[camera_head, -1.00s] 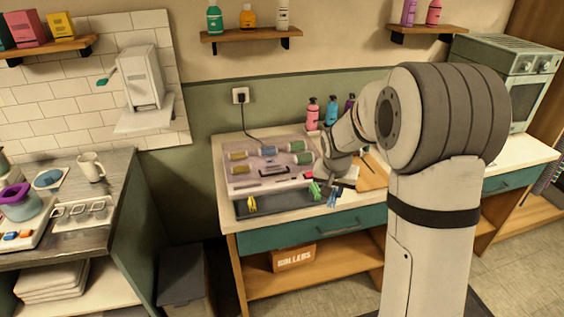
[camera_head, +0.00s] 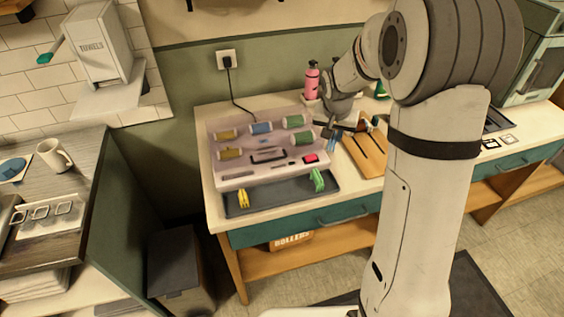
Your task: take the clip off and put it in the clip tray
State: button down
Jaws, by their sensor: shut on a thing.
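The dark clip tray (camera_head: 281,191) lies along the front of the worktop. A yellow clip (camera_head: 243,198) stands in its left part and a green clip (camera_head: 318,180) at its right end. My gripper (camera_head: 333,129) is behind and to the right of the tray, above the worktop near the wooden block. It is shut on a small blue clip (camera_head: 331,139). The gripper's fingers are small and dark here, and my arm hides part of the area to the right.
The roller case (camera_head: 235,179) with several coloured rollers stands behind the tray. A slotted wooden block (camera_head: 366,158) is to the right. A pink bottle (camera_head: 312,80) stands at the back. The tray's middle is clear.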

jog(key=s+a+f+n+y+b, duration=0.1)
jog(key=s+a+n+b, duration=0.15)
jog(key=s+a, duration=0.35)
jog(key=s+a+f+n+y+b, duration=0.15)
jog(key=s+a+n, duration=0.25)
jog(key=a, duration=0.5)
jog(key=shift+h, duration=0.25)
jog(key=shift+d+f+b, duration=0.1)
jog(key=shift+f+b, duration=2.15)
jog(key=shift+f, duration=0.7)
jog(key=shift+s, duration=0.15)
jog(key=shift+f+b, duration=0.15)
jog(key=shift+b, duration=0.2)
jog(key=c, duration=0.9)
grip_release()
jog(key=shift+o, duration=0.2)
